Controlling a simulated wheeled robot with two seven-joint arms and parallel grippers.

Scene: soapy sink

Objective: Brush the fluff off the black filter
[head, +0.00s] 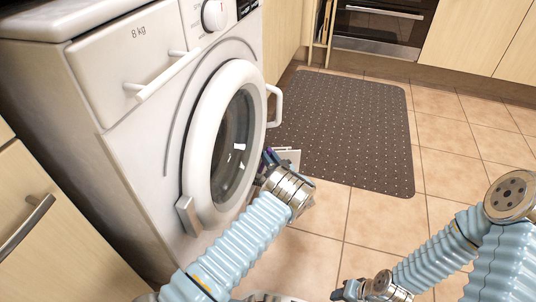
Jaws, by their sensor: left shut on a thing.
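My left gripper (269,158) is in front of the washing machine's round door, near its right rim. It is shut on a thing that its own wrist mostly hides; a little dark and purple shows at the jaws. A small white flat piece (290,156) shows just behind the wrist; I cannot tell whether the jaws touch it. My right gripper (341,293) is low at the bottom edge, over the floor tiles, small and partly cut off; its jaws cannot be made out. I cannot make out the black filter, the fluff or a brush for certain.
The white washing machine (120,140) fills the left, its round door (228,140) facing right. A dark dotted mat (350,125) lies on the tiled floor (450,175). An oven (385,25) and wooden cabinets (470,40) stand at the back. Tiles right of the mat are clear.

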